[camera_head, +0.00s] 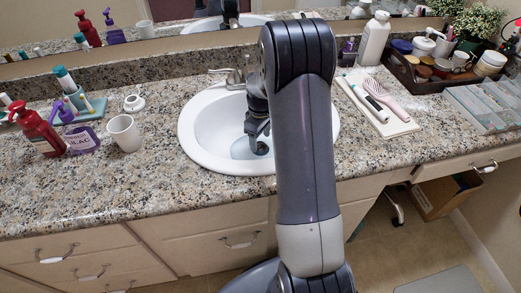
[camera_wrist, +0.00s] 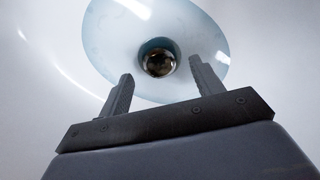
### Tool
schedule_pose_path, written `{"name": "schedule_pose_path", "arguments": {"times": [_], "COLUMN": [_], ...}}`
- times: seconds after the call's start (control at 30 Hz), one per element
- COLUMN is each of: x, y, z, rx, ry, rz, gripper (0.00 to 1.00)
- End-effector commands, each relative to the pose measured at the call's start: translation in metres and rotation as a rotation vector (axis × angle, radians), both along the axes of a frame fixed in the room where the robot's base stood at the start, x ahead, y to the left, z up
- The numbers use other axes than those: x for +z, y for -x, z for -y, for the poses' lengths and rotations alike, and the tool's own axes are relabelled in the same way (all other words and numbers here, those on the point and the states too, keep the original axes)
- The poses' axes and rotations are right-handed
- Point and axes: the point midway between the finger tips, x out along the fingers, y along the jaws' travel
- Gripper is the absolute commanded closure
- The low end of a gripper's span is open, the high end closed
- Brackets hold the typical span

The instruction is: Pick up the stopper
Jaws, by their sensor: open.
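The stopper (camera_wrist: 158,62) is a small round, shiny dark metal piece at the bottom of the white sink basin (camera_head: 205,130). In the wrist view it sits inside a pale blue oval that looks like shallow water. My gripper (camera_head: 257,148) is down inside the basin, pointing at its bottom. The wrist view shows its two fingers (camera_wrist: 161,68) apart, with the stopper showing beyond and between their tips. Nothing is held. I cannot tell the exact gap between the fingertips and the stopper. In the head view my gripper and arm hide the stopper.
The faucet (camera_head: 232,76) stands at the basin's back edge. A white mug (camera_head: 124,133) and bottles, including a red pump bottle (camera_head: 38,130), stand left. A tray with a brush (camera_head: 388,101) lies right, near a dark tray of jars (camera_head: 432,86).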

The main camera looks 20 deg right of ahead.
Motion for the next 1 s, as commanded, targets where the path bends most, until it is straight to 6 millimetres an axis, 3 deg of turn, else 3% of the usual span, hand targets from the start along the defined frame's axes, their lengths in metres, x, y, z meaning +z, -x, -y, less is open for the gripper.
{"name": "schedule_pose_path", "arguments": {"times": [0.13, 0.4, 1.0], "x": [-0.025, -0.029, -0.029], "y": [0.001, 0.000, 0.000], "z": [0.001, 0.001, 0.001], "rx": [0.000, 0.001, 0.001], "ry": [-0.001, -0.001, -0.001], "rz": [-0.004, -0.001, -0.001], "gripper": [0.38, 0.38, 0.87]}}
